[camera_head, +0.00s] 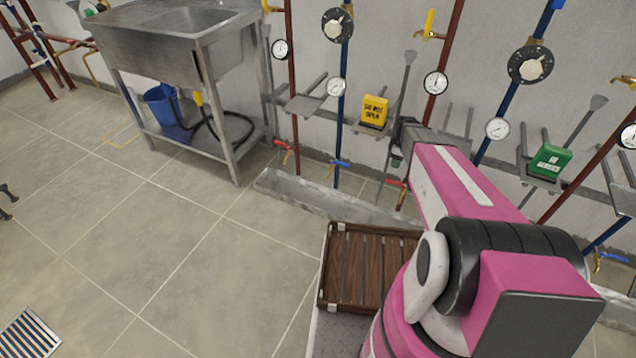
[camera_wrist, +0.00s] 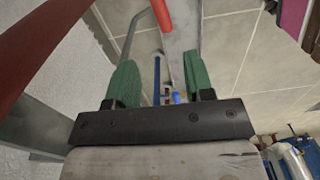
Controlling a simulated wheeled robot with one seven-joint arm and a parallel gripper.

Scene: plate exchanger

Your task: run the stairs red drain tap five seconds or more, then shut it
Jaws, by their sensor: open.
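In the head view a red-handled drain tap (camera_head: 397,183) sits low on a red pipe, just below the end of my arm. Another red-handled drain tap (camera_head: 285,146) is on the red pipe further left. My gripper (camera_head: 401,152) is near the wall, partly hidden by my arm. In the wrist view my gripper (camera_wrist: 160,62) has its two green fingers apart with nothing gripped. A red handle (camera_wrist: 162,14) shows beyond the fingertips, at the top of that view. I cannot tell which tap is the stairs one, nor whether water runs.
A grey trough (camera_head: 300,192) lies on the floor under the taps. A yellow sign (camera_head: 374,111) and a green sign (camera_head: 549,161) sit on wall brackets.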

